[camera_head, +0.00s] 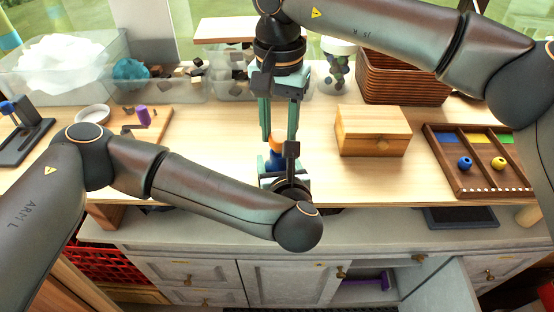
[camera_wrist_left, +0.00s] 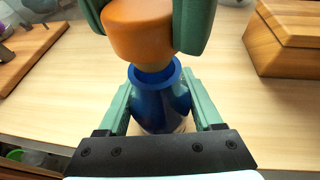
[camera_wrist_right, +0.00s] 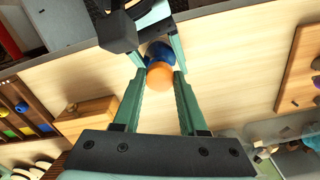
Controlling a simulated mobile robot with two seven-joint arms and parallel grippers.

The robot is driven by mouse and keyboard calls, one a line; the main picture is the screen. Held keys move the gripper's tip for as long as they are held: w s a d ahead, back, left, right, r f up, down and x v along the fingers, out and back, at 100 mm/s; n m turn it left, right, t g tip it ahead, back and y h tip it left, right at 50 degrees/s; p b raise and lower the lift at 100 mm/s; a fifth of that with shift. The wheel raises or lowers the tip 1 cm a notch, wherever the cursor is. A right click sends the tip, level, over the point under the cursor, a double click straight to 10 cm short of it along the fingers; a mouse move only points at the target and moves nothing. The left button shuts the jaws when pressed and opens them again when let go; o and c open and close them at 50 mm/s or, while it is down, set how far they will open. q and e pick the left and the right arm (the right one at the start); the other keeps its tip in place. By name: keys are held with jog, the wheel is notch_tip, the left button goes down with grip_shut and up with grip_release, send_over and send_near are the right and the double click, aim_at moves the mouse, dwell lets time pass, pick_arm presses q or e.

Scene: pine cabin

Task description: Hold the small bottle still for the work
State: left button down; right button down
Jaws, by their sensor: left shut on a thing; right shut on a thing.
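The small blue bottle (camera_wrist_left: 158,105) stands upright on the wooden worktop, and it shows small in the head view (camera_head: 275,161). My left gripper (camera_wrist_left: 157,96) is shut on its body, one finger on each side. An orange stopper (camera_wrist_left: 138,30) with a pale lower part is at the bottle's mouth. My right gripper (camera_head: 278,138) comes down from above and is shut on the stopper, which also shows in the right wrist view (camera_wrist_right: 159,74). The blue rim shows around the pale part; I cannot tell how deep it sits. My left arm hides part of the front edge.
A wooden box (camera_head: 373,131) stands just right of the bottle. A tray with coloured balls (camera_head: 478,160) lies further right. A wooden board with a purple piece (camera_head: 142,114) is on the left. Clear bins (camera_head: 160,88) and a woven basket (camera_head: 400,78) line the back.

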jog(key=shift+f, duration=0.15)
jog(key=shift+f, duration=0.75)
dwell(0.3)
jog(key=shift+r, duration=0.9)
jog(key=shift+f, duration=0.35)
dwell(0.6)
jog(key=shift+d+f, duration=0.1)
jog(key=shift+f, duration=0.6)
jog(key=shift+r, duration=0.2)
jog(key=shift+r, duration=0.85)
